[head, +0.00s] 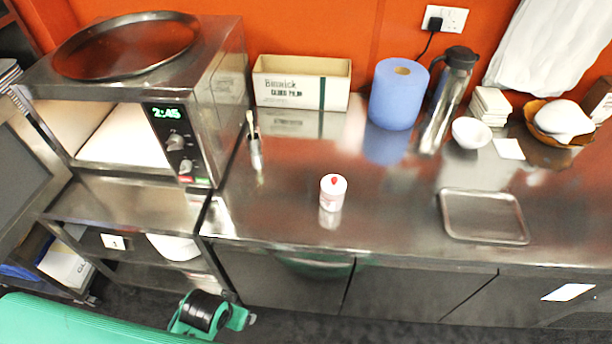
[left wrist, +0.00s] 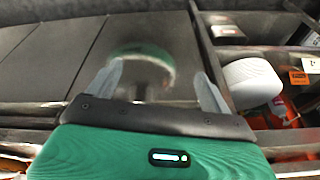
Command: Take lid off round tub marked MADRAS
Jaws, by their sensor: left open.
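A small round white tub (head: 332,197) with faint pinkish marking stands upright on the steel counter, left of its middle. Its white lid (head: 333,181) has a red spot on top and sits on the tub. The lettering is too small to read. My left gripper (left wrist: 158,70) is open and empty in the left wrist view, its two grey fingers apart. It faces dark cabinet fronts and a low shelf, away from the tub, which does not show in that view. My right gripper is not in view.
The steel counter (head: 285,215) is clear around the tub. A steel tray (head: 484,216) lies to the right. A blue paper roll (head: 397,95), a flask (head: 447,100) and a cardboard box (head: 301,82) stand behind. An oven (head: 222,85) stands left. A white round container (left wrist: 250,83) sits on a low shelf.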

